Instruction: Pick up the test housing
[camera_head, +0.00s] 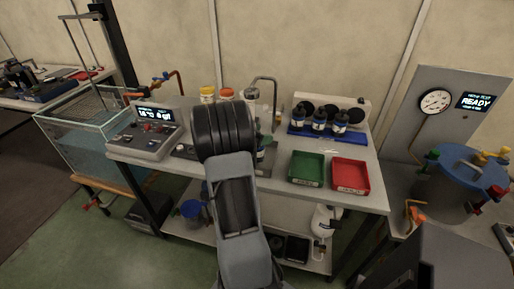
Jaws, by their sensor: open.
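Three small dark cylinders with pale and blue bands stand in a row on a blue tray (296,131) at the back right of the workbench; the middle one (319,119) is clear to see. They may be test housings, but I cannot tell which thing is the test housing. My arm rises from the bottom middle and its dark joint covers part of the bench. My gripper is hidden behind the arm, and no fingertips show.
A green tray (307,168) and a red tray (351,175) lie on the right of the bench (281,186). A control box (146,130) and water tank (85,120) are at left. A blue-lidded vessel (467,172) and gauge panel (452,110) stand at right.

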